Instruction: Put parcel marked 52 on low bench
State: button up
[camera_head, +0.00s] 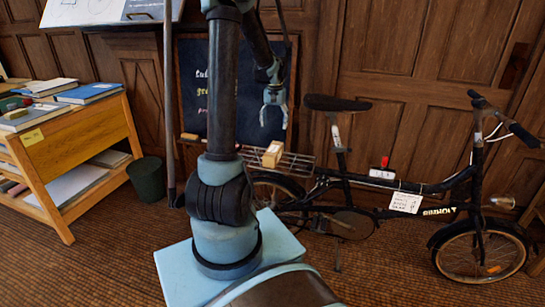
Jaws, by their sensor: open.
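A small tan box-shaped parcel (272,153) sits on the wire rear rack (298,165) of a folding bicycle. A mark shows on it, but it is too small to read as 52. My gripper (274,121) hangs above the parcel, pointing down. Its fingers are apart with nothing between them, and a gap shows between them and the parcel. I cannot make out a surface that is clearly the low bench.
The black bicycle (385,190) leans near the panelled wall. A wooden book stand (85,135) holds books at left. A dark bin (147,178) and a chalkboard (195,85) stand behind my arm. A drafting board (95,12) is at top left. Brown floor lies open in front.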

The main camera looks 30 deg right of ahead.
aim_at(274, 148)
jog(key=f, duration=1.6)
jog(key=shift+a+f, duration=0.2)
jog(key=shift+f, duration=0.1)
jog(key=c, duration=1.6)
jog(key=shift+r, duration=0.15)
